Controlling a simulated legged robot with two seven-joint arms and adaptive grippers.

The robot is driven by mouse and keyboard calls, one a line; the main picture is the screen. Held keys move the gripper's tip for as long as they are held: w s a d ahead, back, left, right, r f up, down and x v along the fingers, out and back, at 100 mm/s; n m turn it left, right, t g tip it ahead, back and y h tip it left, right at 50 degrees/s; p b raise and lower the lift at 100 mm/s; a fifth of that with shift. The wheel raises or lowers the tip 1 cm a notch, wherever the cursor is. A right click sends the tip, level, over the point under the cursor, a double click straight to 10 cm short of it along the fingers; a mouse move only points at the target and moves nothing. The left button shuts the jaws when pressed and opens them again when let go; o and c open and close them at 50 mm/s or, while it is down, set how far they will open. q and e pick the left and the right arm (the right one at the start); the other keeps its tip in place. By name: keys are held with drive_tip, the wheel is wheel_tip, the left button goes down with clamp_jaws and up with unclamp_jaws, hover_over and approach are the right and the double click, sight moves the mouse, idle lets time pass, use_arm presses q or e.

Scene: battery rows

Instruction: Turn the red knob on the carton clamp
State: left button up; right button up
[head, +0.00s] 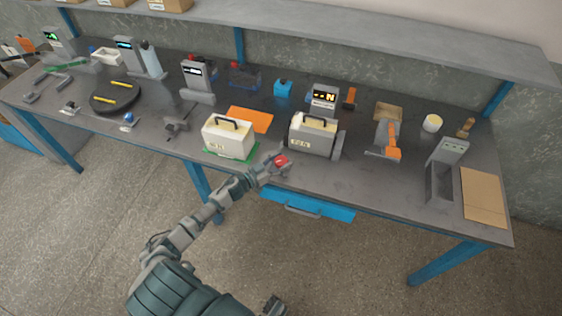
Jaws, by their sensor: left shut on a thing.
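The red knob (281,160) is at the front edge of the grey bench, between two cream battery-like boxes. My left gripper (277,163) reaches up to it from the lower left and is shut on it. The fingers hide part of the knob, and the clamp body around it is hard to make out. A dark grey piece at the bottom edge looks like my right gripper (273,306). It is low, away from the bench, and its fingers are too small to read.
A cream box (229,137) on a green mat stands left of the knob, and another cream box (313,134) stands to the right. A blue drawer (308,205) hangs below the bench edge. An orange-handled tool (391,152) and a grey bin (441,182) are farther right.

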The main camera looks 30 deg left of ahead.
use_arm(q)
drive_tip(key=shift+a+m+g+h, duration=0.15)
drive_tip(key=shift+m+g+h, duration=0.45)
drive_tip(key=shift+m+h, duration=0.45)
drive_tip(key=o, duration=1.2)
drive_tip(key=shift+s+a+f, duration=0.1)
drive_tip(key=shift+s+a, duration=0.1)
drive_tip(key=shift+s, duration=0.1)
drive_tip(key=v, duration=1.1)
drive_tip(key=shift+a+f, duration=0.1)
drive_tip(key=shift+a, duration=0.15)
